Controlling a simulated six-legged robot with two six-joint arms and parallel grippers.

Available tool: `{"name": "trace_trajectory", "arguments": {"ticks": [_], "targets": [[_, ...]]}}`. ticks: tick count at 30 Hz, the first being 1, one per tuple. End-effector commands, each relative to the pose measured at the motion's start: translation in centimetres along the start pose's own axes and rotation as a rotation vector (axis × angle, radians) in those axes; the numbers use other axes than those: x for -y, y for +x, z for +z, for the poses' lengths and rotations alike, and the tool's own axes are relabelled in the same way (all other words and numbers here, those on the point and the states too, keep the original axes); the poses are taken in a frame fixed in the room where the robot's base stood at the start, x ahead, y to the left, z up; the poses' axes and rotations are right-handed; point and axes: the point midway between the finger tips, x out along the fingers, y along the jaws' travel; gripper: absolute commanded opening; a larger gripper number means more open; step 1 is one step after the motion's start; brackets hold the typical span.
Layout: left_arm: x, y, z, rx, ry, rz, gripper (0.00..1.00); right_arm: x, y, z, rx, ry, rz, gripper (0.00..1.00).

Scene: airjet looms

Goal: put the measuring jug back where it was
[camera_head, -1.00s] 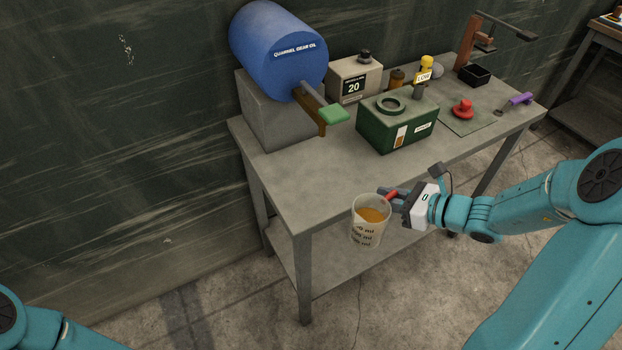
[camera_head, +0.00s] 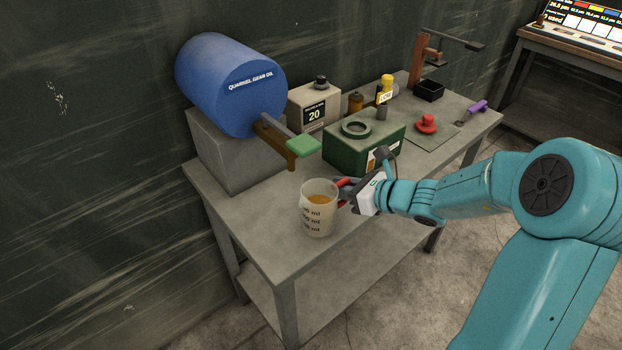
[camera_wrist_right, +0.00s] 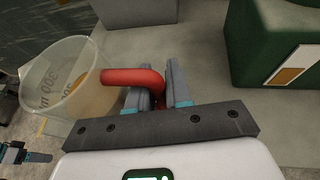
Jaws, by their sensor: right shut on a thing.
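The measuring jug (camera_head: 318,214) is a clear beaker with dark markings, amber liquid inside and a red handle. My right gripper (camera_head: 349,191) is shut on its red handle. In the right wrist view the red handle (camera_wrist_right: 128,77) runs between the fingers (camera_wrist_right: 162,85), and the jug body (camera_wrist_right: 68,85) hangs to the left. The jug is upright over the front part of the grey workbench (camera_head: 262,232). I cannot tell whether its base touches the top.
A blue oil drum (camera_head: 225,80) with a green-handled tap (camera_head: 304,145) stands on a grey block behind the jug. A green box (camera_head: 350,148) stands close to the right gripper. Bare bench top lies left of the jug.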

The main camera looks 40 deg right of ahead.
Motion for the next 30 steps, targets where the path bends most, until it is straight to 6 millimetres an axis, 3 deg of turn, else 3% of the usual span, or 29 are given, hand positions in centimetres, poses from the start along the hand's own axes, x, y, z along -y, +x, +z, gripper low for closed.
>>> {"name": "trace_trajectory", "arguments": {"ticks": [3,8,14,15,29,30], "targets": [[-0.1,-0.2,0.0,0.000,0.000,0.000,0.94,-0.1,1.9,0.9,0.002,0.000,0.003,0.00],[-0.1,-0.3,0.0,0.000,0.000,0.000,0.94,-0.1,3.4,1.5,0.002,-0.001,0.002,0.00],[-0.3,-0.8,0.0,0.000,0.000,0.000,0.94,-0.2,7.1,3.0,0.001,-0.001,0.003,0.00],[-0.2,-0.6,0.0,0.000,0.000,0.000,0.94,-0.2,7.4,2.4,-0.002,0.003,0.002,0.00],[-0.1,-0.1,0.0,0.000,0.000,0.000,0.94,-0.1,7.8,1.1,0.001,0.000,0.000,0.00],[-0.1,-0.1,0.0,0.000,0.000,0.000,0.94,-0.1,7.8,1.1,0.000,0.000,0.000,0.22]]}}
